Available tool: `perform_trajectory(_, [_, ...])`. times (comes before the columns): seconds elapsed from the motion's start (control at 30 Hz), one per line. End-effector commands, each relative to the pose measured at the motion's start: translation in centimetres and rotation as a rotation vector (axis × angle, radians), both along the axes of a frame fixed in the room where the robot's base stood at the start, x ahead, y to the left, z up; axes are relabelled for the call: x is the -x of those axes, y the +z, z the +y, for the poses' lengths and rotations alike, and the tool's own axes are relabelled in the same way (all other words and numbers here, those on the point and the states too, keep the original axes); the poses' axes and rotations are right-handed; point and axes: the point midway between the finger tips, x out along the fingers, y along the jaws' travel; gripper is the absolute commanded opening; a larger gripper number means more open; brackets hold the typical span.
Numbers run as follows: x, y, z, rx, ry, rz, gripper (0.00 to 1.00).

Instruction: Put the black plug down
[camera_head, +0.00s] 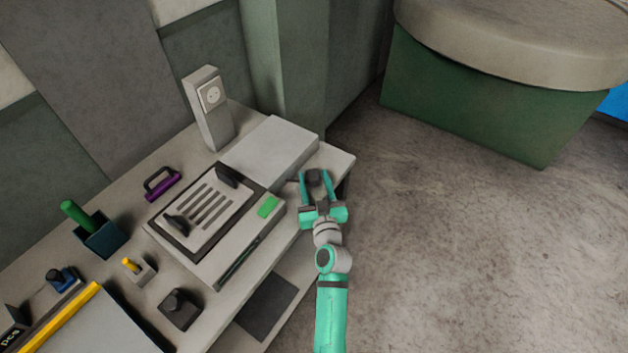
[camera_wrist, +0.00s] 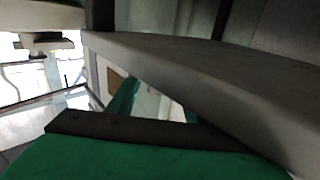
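The black plug (camera_head: 315,178) is between the two teal fingers of my gripper (camera_head: 317,183), which look shut on it. The gripper is at the right end of the grey workbench (camera_head: 338,160), by its edge. A thin dark piece points left from beside the plug. I cannot tell whether the plug touches the bench. In the wrist view a green finger (camera_wrist: 140,160) with a dark pad fills the bottom, and the plug cannot be made out clearly there.
A flat grey box (camera_head: 270,150) lies left of the gripper, with a socket post (camera_head: 207,115) behind it. A slotted machine (camera_head: 205,215) with a green button (camera_head: 268,206) stands nearer. A purple handle (camera_head: 162,184) and a dark block (camera_head: 180,309) are further left. Open floor lies right.

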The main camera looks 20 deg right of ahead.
Motion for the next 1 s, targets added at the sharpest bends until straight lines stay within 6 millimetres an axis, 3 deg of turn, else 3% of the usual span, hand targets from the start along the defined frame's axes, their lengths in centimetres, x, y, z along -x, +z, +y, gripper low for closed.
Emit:
perform_trajectory(0.03, [0.1, -1.2, 0.1, 0.006, 0.003, 0.023, 0.46])
perform_trajectory(0.1, [0.2, -1.3, 0.1, 0.007, 0.003, 0.024, 0.46])
perform_trajectory(0.37, [0.5, 0.0, 0.1, 0.007, 0.003, 0.025, 0.46])
perform_trajectory(0.8, [8.2, 0.3, 1.2, 0.003, 0.004, 0.016, 0.46])
perform_trajectory(1.0, [10.8, 0.5, 1.4, 0.002, 0.002, 0.014, 0.46])
